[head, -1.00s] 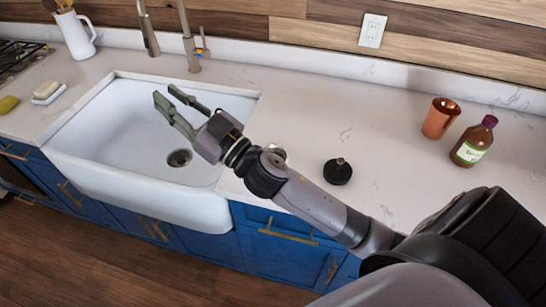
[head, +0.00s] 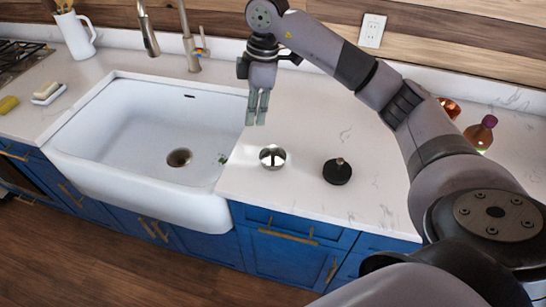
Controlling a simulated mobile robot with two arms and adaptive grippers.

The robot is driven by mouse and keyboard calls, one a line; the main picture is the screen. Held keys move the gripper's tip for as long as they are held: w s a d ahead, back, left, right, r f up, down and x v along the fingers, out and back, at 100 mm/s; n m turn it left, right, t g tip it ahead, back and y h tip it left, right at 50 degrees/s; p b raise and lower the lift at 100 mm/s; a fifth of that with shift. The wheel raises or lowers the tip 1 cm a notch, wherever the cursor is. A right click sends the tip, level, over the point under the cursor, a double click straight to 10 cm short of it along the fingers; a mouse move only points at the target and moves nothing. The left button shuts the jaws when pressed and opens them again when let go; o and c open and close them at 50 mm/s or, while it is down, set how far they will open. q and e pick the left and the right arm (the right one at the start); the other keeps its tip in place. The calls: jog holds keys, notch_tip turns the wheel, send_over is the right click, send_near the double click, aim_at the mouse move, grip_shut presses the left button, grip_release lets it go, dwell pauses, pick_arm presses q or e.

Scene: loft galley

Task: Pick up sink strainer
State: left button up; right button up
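The sink strainer looks to be the small shiny round metal piece (head: 272,157) on the white counter, just right of the sink. My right gripper (head: 257,121) points down above the counter, up and slightly left of the metal piece in the picture, and does not touch it. Its two fingers show a narrow gap with nothing between them. My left gripper is not in view.
A black round piece with a knob (head: 337,171) stands right of the metal piece. The white sink (head: 130,190) with its drain (head: 179,158) lies left. A bottle (head: 480,133) and a copper cup (head: 449,107) are partly behind my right arm. The faucet (head: 189,42) stands behind the sink.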

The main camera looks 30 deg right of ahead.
jog(key=r+m+h, duration=0.2)
send_over(273, 147)
notch_tip(273, 147, down, 12)
jog(key=shift+w+d+f+p, duration=0.1)
jog(key=shift+w+f+p, duration=0.1)
jog(key=shift+p, duration=1)
notch_tip(273, 147, down, 4)
jog(key=shift+s+f+p, duration=0.1)
jog(key=shift+s+p, duration=0.05)
jog(key=shift+p, duration=1.1)
jog(key=shift+f, duration=0.55)
jog(key=shift+c, duration=0.6)
grip_shut()
